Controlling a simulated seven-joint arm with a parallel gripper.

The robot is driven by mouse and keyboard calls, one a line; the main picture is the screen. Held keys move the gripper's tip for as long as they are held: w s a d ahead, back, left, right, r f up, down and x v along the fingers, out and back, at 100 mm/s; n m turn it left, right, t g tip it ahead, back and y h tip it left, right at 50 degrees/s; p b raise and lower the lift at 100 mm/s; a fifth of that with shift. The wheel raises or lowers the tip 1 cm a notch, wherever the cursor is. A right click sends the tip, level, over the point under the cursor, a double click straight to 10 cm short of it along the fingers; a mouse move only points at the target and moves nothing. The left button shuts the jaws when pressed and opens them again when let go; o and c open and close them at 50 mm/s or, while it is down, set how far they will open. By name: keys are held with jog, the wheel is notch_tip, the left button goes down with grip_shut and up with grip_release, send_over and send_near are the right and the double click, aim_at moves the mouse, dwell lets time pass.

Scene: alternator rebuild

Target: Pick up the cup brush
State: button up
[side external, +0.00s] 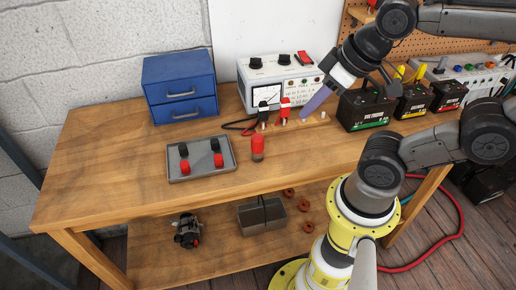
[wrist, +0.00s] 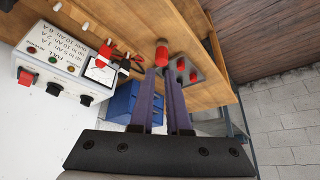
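A small upright cylinder (side external: 257,148) with a red top stands on the bench in front of the meter box. I cannot tell for certain that it is the cup brush. It also shows in the wrist view (wrist: 162,50), just beyond the fingertips. My gripper (side external: 305,113) is above the bench, to the right of this cylinder and apart from it. In the wrist view my gripper (wrist: 161,72) has two purple fingers with an empty gap between them.
A grey tray (side external: 203,172) with red and black pieces lies left of the cylinder. The meter box (side external: 270,76), its clips, a blue drawer cabinet (side external: 180,85) and several batteries (side external: 367,108) stand behind. The bench's left front is clear.

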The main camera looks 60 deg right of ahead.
jog(key=o, duration=0.9)
jog(key=m+g, duration=0.5)
jog(key=m, duration=0.7)
send_over(257, 149)
jog(key=w+d, duration=0.1)
jog(key=d, duration=0.1)
jog(key=f, duration=0.3)
jog(key=shift+w+a+f, duration=0.15)
jog(key=shift+a+f, duration=0.05)
jog(key=shift+a, duration=0.05)
jog(key=shift+g, duration=0.3)
notch_tip(257, 149, down, 9)
jog(key=shift+s+f, duration=0.15)
jog(key=shift+f, duration=1.2)
jog(key=shift+s+f, duration=0.15)
jog(key=shift+f, duration=1.2)
